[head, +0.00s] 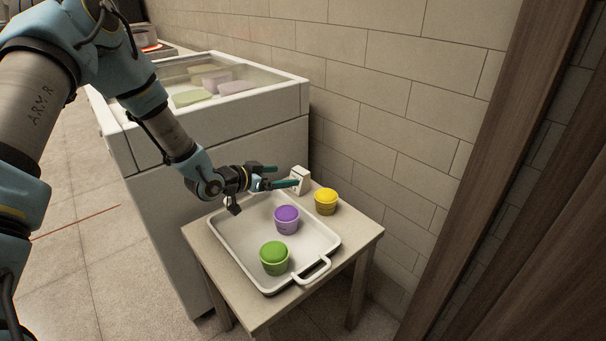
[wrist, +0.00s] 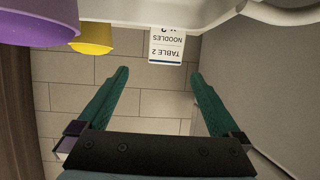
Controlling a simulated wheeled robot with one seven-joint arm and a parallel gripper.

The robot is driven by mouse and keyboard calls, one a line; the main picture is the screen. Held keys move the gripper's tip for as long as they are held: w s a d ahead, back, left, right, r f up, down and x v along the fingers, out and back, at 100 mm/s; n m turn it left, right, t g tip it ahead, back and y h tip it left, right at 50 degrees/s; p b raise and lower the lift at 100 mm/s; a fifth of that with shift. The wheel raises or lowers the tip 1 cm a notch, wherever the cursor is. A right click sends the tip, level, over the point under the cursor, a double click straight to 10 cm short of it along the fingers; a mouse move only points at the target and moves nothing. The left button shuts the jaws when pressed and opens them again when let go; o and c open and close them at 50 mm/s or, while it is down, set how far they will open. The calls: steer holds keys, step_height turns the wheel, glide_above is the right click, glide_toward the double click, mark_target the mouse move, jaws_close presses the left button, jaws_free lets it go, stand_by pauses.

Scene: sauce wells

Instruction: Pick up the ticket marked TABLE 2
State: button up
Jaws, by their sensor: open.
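The ticket marked TABLE 2 (wrist: 167,47) shows upside down in the wrist view, white with the words TABLE 2 and NOODLES. It is beyond the fingertips and, in the picture, between them. In the head view a small white upright piece (head: 300,175), apparently this ticket, stands at the back of the small table, beside the tray. My gripper (head: 281,176) is open and level at the table's back edge, its fingers pointing toward the ticket. The wrist view shows both green fingers (wrist: 158,80) apart with nothing between them. I cannot tell the exact gap to the ticket.
A white tray (head: 229,252) on the small table (head: 362,237) holds a purple tub (head: 287,220) and a green tub (head: 274,258). A yellow tub (head: 326,202) stands outside it, near the ticket. A white cabinet (head: 222,150) is at the left; the tiled wall (head: 385,130) is close behind.

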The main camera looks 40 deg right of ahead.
mark_target(306, 171)
steer(key=x, duration=0.8)
steer(key=w+x, duration=0.1)
steer(key=x, duration=0.3)
steer(key=shift+d+r, duration=0.1)
steer(key=shift+r, duration=0.25)
steer(key=shift+c, duration=0.4)
steer(key=c, duration=1.3)
